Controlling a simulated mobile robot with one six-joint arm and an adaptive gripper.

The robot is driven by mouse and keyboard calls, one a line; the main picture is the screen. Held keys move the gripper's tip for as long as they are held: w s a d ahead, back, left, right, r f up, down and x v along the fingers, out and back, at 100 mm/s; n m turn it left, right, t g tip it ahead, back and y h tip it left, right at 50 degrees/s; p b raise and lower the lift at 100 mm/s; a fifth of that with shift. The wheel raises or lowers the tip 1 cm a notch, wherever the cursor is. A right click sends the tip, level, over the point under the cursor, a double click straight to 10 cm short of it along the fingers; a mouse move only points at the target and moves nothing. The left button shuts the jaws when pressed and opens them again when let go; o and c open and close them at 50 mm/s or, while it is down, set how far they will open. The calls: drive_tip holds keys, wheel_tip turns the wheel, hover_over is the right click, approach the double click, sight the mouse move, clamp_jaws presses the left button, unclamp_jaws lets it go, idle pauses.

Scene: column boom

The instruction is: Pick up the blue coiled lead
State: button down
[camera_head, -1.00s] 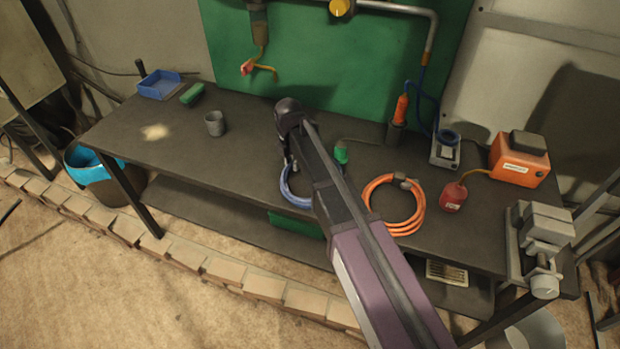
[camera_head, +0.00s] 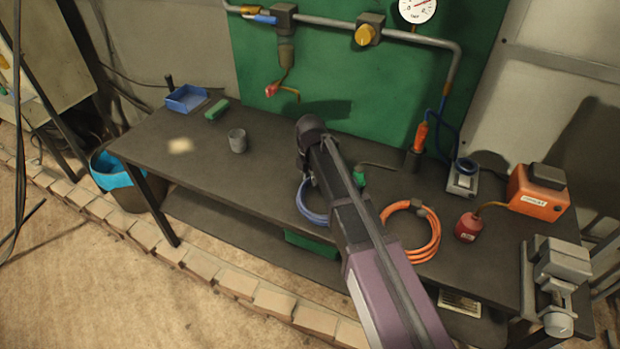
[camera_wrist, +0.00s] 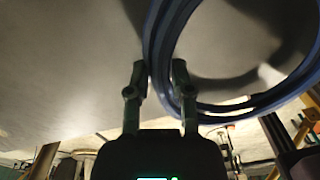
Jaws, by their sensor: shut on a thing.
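The blue coiled lead (camera_head: 303,208) shows near the front edge of the dark workbench (camera_head: 270,182), partly hidden behind my arm. In the wrist view the blue coil (camera_wrist: 152,45) fills the upper right, and its left side passes between my two fingers. My gripper (camera_wrist: 160,78) is shut on that bundle of turns. In the head view the gripper (camera_head: 309,182) is mostly hidden by my arm. I cannot tell clearly whether the coil is clear of the bench top.
A grey cup (camera_head: 237,141) and blue tray (camera_head: 186,98) stand left. Bench between cup and arm is clear.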

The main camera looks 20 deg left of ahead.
drive_tip(key=shift+r+p, duration=3.35)
drive_tip(key=shift+r, duration=0.4)
